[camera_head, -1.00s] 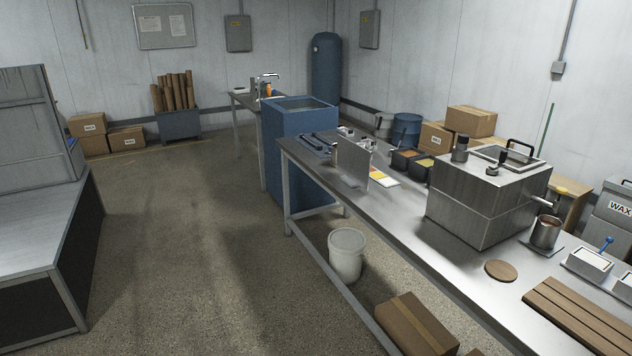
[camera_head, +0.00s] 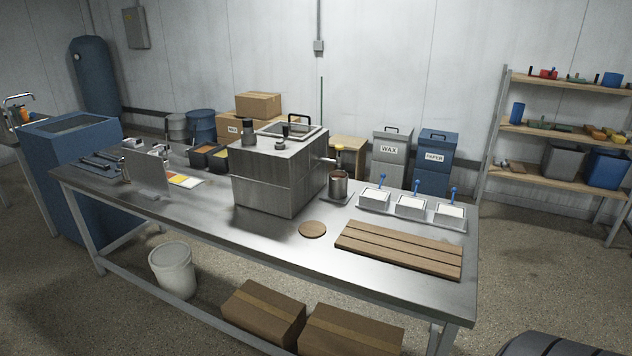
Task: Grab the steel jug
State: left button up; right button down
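The steel jug (camera_head: 338,184) stands upright on the steel table (camera_head: 205,214), just right of the large steel box-shaped machine (camera_head: 280,178). It looks like a small metal cylinder with a brownish inside. A spout with a yellow part on the machine's side is just above and behind it. Neither of my grippers shows in the head view.
A round brown disc (camera_head: 312,229) and a slatted wooden board (camera_head: 400,249) lie in front of the jug. Several white-topped trays with blue handles (camera_head: 411,206) stand to its right. Cardboard boxes (camera_head: 350,331) lie beneath the table. A shelf (camera_head: 560,130) stands at right.

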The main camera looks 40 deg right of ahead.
aim_at(340, 182)
jog(key=z, duration=1.35)
jog(key=i+l+z, duration=0.2)
jog(key=l+z, duration=0.2)
jog(key=l, duration=0.15)
jog(key=i+l+z, duration=0.35)
jog(key=l, duration=0.2)
jog(key=i+l+z, duration=0.75)
jog(key=i+l+u, duration=0.1)
jog(key=i, duration=0.3)
jog(key=i+l+u, duration=0.1)
jog(key=i, duration=0.3)
jog(key=i+l+u, duration=0.1)
jog(key=i, duration=0.3)
jog(key=i+u, duration=0.25)
jog(key=i, duration=0.3)
jog(key=i+u, duration=0.2)
jog(key=i, duration=0.4)
jog(key=i+l+u, duration=0.25)
jog(key=i, duration=0.3)
jog(key=i+u, duration=0.3)
jog(key=u, duration=0.15)
jog(key=i+u, duration=0.35)
jog(key=u, duration=0.15)
jog(key=i+l+u, duration=0.15)
jog(key=u, duration=0.3)
jog(key=i+l+u, duration=0.35)
jog(key=u, duration=0.15)
